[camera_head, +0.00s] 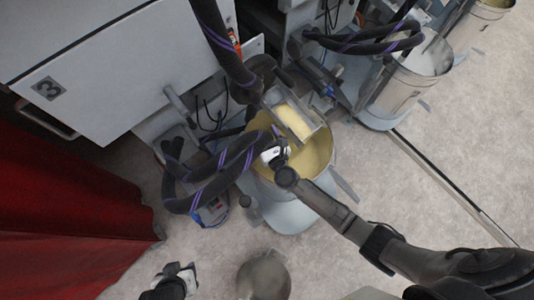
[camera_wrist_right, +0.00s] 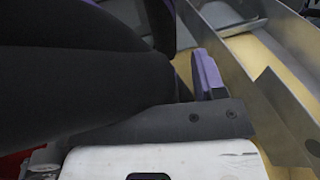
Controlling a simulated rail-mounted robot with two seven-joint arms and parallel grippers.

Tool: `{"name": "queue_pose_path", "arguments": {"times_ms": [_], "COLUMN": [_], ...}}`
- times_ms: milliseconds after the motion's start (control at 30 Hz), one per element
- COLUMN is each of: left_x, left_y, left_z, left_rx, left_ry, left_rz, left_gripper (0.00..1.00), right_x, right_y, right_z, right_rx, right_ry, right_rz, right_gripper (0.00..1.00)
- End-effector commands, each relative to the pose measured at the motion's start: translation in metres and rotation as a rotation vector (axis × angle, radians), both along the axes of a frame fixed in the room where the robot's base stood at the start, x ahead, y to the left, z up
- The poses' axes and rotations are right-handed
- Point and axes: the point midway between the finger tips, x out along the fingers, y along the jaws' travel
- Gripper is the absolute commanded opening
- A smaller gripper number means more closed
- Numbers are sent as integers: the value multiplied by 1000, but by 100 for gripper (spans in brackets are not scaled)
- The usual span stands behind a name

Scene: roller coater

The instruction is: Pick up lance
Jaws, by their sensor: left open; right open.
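No part stands out clearly as the lance; thick black hoses (camera_head: 235,165) with purple stripes loop over a bucket of yellow paint (camera_head: 318,155). My right arm comes in from the lower right, and my right gripper (camera_head: 274,154) is at the bucket, beside the hoses, its fingers mostly hidden. In the right wrist view a large black hose (camera_wrist_right: 90,65) fills the left side, close in front of my right gripper (camera_wrist_right: 205,75). That gripper is open; I cannot tell whether it touches the hose. My left gripper (camera_head: 178,277) is open and empty above the floor at the bottom.
A grey machine cabinet (camera_head: 120,65) stands upper left, a red curtain (camera_head: 70,215) left. Another bucket (camera_head: 400,85) stands upper right. Floor below is mostly free.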

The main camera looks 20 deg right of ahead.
Motion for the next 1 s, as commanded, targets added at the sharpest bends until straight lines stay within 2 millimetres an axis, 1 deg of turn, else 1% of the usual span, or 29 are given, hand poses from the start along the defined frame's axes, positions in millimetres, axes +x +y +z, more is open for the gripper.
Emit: {"name": "queue_pose_path", "arguments": {"times_ms": [100,300,900,967,1000], "left_x": [0,0,0,0,0], "left_y": [0,2,3,2,2], "left_z": [-1,-1,-1,-1,-1], "left_rx": [1,7,11,8,7], "left_ry": [0,0,0,1,0], "left_rz": [-1,-5,-7,-6,-5], "left_gripper": [43,43,43,43,43], "right_x": [3,3,3,3,3], "right_y": [0,0,0,0,0], "right_z": [-1,0,0,0,0], "right_rx": [0,1,1,1,1], "right_ry": [2,2,1,1,1], "right_rz": [0,0,0,0,0], "right_gripper": [64,64,6,0,0]}}
